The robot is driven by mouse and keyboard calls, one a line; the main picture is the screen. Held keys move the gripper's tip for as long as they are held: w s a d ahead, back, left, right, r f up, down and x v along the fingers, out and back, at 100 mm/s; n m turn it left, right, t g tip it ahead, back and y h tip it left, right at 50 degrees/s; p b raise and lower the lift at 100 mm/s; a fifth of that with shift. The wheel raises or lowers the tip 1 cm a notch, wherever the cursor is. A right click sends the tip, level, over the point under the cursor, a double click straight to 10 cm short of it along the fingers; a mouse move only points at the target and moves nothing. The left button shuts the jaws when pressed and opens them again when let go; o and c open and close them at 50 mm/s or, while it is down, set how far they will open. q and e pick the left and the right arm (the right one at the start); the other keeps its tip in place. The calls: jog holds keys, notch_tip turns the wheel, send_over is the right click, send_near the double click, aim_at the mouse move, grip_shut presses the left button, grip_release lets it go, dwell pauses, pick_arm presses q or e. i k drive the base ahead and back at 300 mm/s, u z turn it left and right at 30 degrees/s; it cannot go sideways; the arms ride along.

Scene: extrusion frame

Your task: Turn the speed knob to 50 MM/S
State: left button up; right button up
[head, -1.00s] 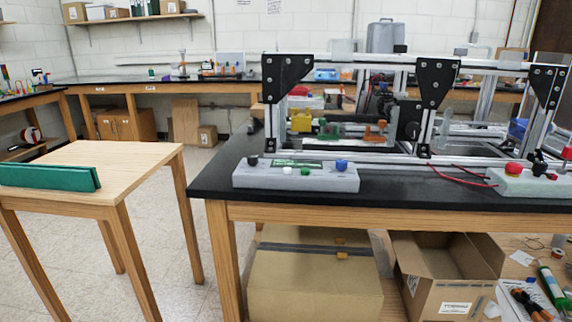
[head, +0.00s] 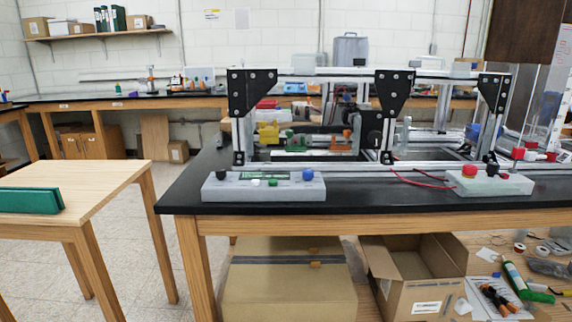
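A grey control box (head: 263,191) lies near the front edge of the black-topped bench, in front of the extrusion frame. The lettering and knob settings are too small to read, so I cannot tell which is the speed knob. Neither of my grippers is in view.
A second grey box (head: 490,183) with a red button stands to the right, with red wires beside it. A wooden table (head: 100,178) with a green binder (head: 30,200) stands at the left. Floor shows between table and bench (head: 160,205). Cardboard boxes (head: 290,290) lie below.

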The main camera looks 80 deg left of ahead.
aim_at(220, 173)
jog(key=k, duration=1.15)
jog(key=u, duration=1.4)
